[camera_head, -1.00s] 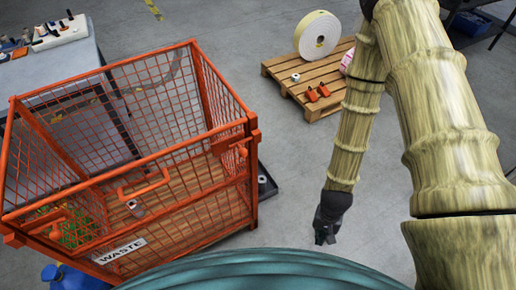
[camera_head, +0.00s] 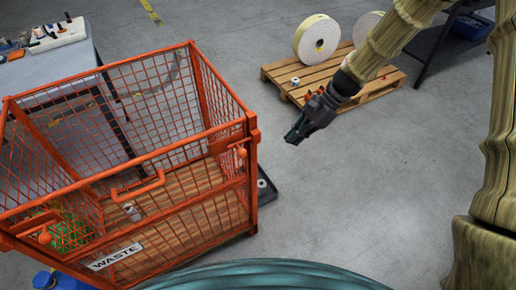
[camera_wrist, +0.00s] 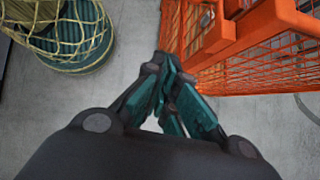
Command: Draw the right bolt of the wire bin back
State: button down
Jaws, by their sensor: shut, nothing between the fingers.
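The orange wire bin (camera_head: 150,155) with a WASTE label (camera_head: 116,257) stands at the left in the head view. Its right bolt (camera_head: 242,152) is an orange knob at the right front corner post. The left bolt (camera_head: 45,236) is at the left front corner. My gripper (camera_head: 291,140) is shut and empty in the air, to the right of the right bolt and apart from it. In the wrist view my gripper (camera_wrist: 165,60) has its fingers together, with the bin (camera_wrist: 260,45) to the right. A grey round part, perhaps of the bolt, shows on the bin there.
A pallet (camera_head: 290,82) with white rolls (camera_head: 316,38) stands behind my gripper. A grey table (camera_head: 50,65) is at the back left. A dark tray (camera_head: 266,188) lies beside the bin.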

aim_at(240, 150)
jog(key=shift+m+y, duration=0.3)
jog(key=shift+y, duration=0.4)
jog(key=r, duration=0.1)
jog(key=w+r, duration=0.1)
jog(key=r, duration=0.1)
jog(key=w+r, duration=0.1)
jog(key=shift+w+a+r, duration=0.1)
jog(key=shift+a+r, duration=0.25)
jog(key=a+r+p+x, duration=0.1)
jog(key=p+x, duration=0.2)
jog(key=x, duration=1)
jog(key=shift+a, duration=0.35)
